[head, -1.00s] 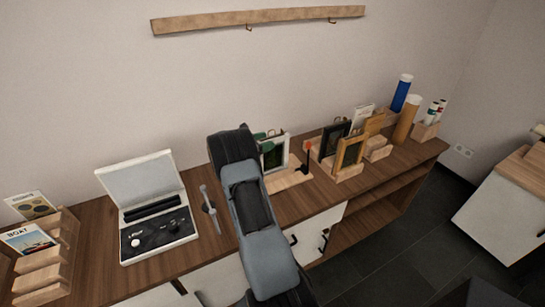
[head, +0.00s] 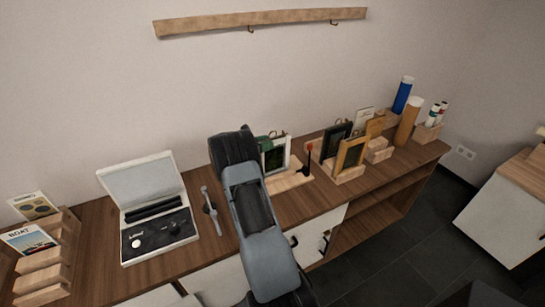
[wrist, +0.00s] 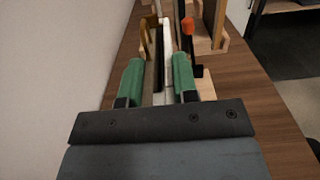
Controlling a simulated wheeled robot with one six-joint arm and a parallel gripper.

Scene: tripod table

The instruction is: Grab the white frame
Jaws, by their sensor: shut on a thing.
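The white frame (head: 287,153) stands upright on a light wooden stand (head: 291,181) on the brown sideboard, just right of my arm in the head view. In the wrist view its white edge (wrist: 167,50) runs away from me between my fingers. My gripper (wrist: 157,82) has green finger pads, one on each side of the frame, and is shut on it. In the head view my arm hides most of the gripper, and only a bit of green shows at the frame's upper left. I cannot tell whether the frame is clear of its stand.
A red-tipped black post (head: 309,158) stands close right of the frame. Farther right are a dark frame (head: 336,140), a wooden frame (head: 350,155) and upright tubes (head: 402,94). An open white case (head: 150,205) lies left of my arm. The wall is close behind.

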